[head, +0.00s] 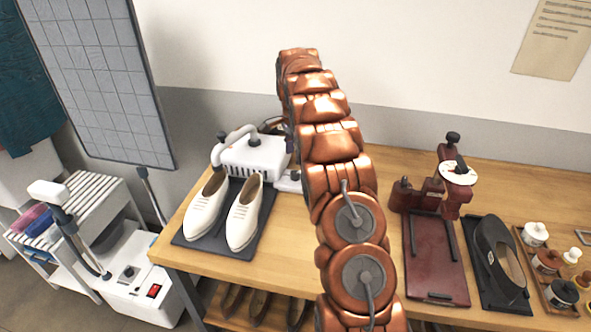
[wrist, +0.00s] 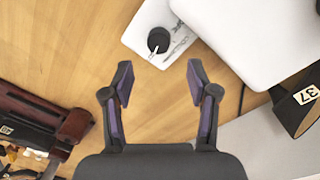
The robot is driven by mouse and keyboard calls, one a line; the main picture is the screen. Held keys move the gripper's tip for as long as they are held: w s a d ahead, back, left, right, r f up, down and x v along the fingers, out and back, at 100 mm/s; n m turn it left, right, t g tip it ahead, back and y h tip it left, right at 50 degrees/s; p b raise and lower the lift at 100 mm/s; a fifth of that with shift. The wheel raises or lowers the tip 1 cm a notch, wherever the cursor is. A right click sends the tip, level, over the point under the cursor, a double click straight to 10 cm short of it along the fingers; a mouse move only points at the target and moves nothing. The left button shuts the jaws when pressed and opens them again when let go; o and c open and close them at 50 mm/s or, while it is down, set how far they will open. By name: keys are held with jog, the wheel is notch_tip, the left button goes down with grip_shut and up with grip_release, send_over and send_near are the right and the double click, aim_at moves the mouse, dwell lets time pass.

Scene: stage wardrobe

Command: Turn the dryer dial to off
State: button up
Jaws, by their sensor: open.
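The dryer (head: 253,158) is a white unit on the wooden bench, with a curved white tube. Its small white control panel (head: 287,184) sticks out on the right, partly behind my arm. In the wrist view the panel (wrist: 141,28) carries a round black dial (wrist: 158,40) with a white pointer line aimed toward the lower left. Small print beside the dial is too blurred to read. My gripper (wrist: 160,82) is open and empty, its fingertips apart on either side below the dial, not touching it. In the head view my arm hides the gripper.
Cream shoes (head: 244,213) stand on a dark mat before the dryer. A maroon press (head: 437,255), a black shoe (head: 497,255) and a tray of small pots (head: 541,285) are on the right. A white steamer (head: 140,280) stands on the floor at left.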

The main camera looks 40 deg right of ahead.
aim_at(295, 173)
jog(key=shift+s+f+p, duration=0.15)
jog(key=shift+f+p, duration=0.45)
jog(key=shift+f, duration=1.2)
jog(key=shift+s+f+p, duration=0.1)
jog(key=shift+f+p, duration=0.45)
jog(key=shift+f, duration=1.2)
grip_shut()
